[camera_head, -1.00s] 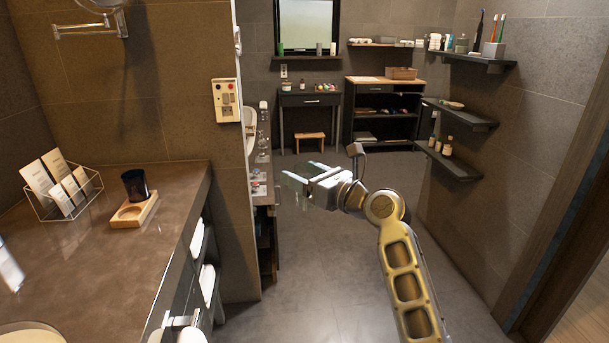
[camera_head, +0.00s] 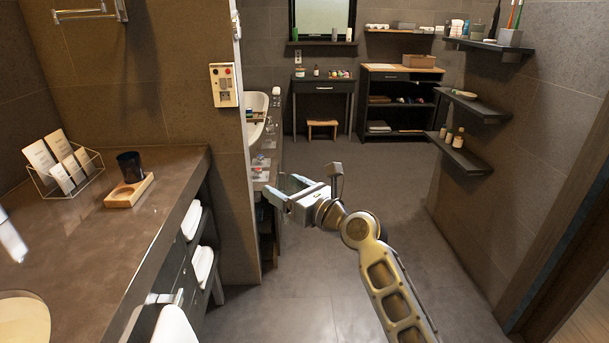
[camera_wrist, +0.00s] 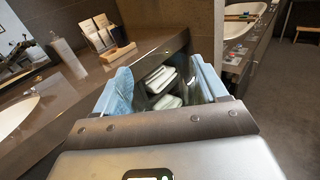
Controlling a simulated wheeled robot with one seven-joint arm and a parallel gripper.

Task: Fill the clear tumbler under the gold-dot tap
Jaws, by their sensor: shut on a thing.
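My gripper (camera_head: 277,188) is at mid-picture in the head view, over the gap right of the near counter. In the wrist view its pale blue fingers (camera_wrist: 113,95) stand apart, with a see-through glass, seemingly the clear tumbler (camera_wrist: 187,82), between them. The tumbler is hard to make out, and I cannot see any water in it.
Towels (camera_head: 201,262) lie under the counter. A wall edge with a panel (camera_head: 224,86) divides the counters. Floor (camera_head: 385,190) is clear ahead.

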